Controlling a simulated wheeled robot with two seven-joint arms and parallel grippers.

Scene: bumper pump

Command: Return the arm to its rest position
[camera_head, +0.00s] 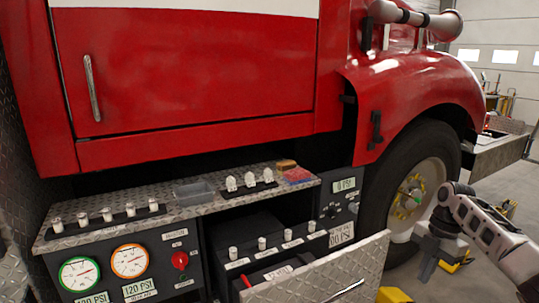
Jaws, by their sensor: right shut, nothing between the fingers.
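My right arm (495,235) comes in from the lower right, bends beside the front wheel and points downward. My right gripper (429,264) hangs at its end, shut and empty. It is to the right of the open drawer and apart from it, in front of the tire. My left gripper is out of view.
The red fire truck's pump panel (130,260) has gauges and levers. An open drawer (330,278) with a diamond-plate front juts out. A grey tray (194,192) sits on the metal ledge. The truck's wheel (418,187) stands behind my gripper; yellow items lie on the floor.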

